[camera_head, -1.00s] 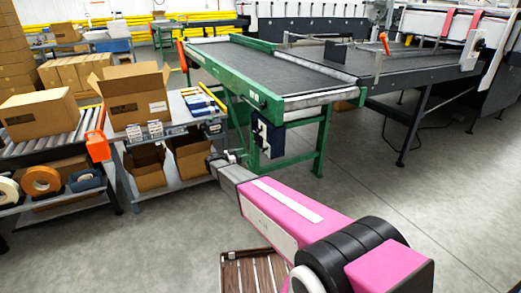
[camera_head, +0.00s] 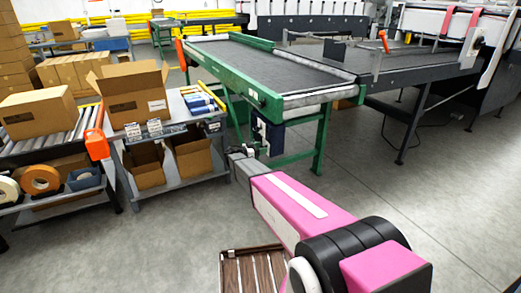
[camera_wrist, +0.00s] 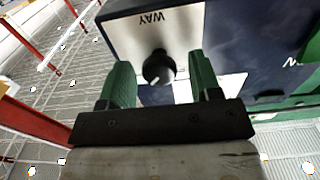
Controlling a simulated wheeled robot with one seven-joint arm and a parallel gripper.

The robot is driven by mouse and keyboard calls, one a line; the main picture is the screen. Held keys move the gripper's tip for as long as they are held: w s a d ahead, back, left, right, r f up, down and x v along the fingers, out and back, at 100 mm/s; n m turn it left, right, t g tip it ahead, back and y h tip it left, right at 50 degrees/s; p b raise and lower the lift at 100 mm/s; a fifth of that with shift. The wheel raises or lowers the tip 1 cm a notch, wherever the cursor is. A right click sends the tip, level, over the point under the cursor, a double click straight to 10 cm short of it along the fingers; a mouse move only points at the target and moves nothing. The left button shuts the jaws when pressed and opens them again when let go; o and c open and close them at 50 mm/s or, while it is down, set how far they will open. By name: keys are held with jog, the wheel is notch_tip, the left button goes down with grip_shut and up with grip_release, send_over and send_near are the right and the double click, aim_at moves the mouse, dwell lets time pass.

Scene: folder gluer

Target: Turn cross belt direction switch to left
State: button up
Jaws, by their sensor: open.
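The cross belt direction switch (camera_wrist: 158,67) is a round black knob with a small light mark, on a white label plate reading "WAY", upside down in the wrist view. The plate is on a dark blue control box (camera_wrist: 262,50). In the head view the box (camera_head: 268,133) hangs under the near end of the green conveyor; the knob cannot be made out there. My gripper (camera_wrist: 162,80) is open, its two green fingers on either side of the knob with gaps visible. In the head view my gripper (camera_head: 247,153) is at the box. Which way the knob points is unclear.
The green-framed conveyor (camera_head: 270,98) stands above the box, with a green leg (camera_head: 320,140) to the right. A grey packing table (camera_head: 183,126) with an open carton (camera_head: 137,105) stands left. Free grey floor lies right.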

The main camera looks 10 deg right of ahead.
jog(key=c, duration=0.9)
jog(key=shift+n, duration=0.3)
jog(key=shift+w+a+f+n, duration=0.1)
jog(key=shift+n, duration=4.2)
jog(key=shift+f+n, duration=0.1)
jog(key=shift+n, duration=4.2)
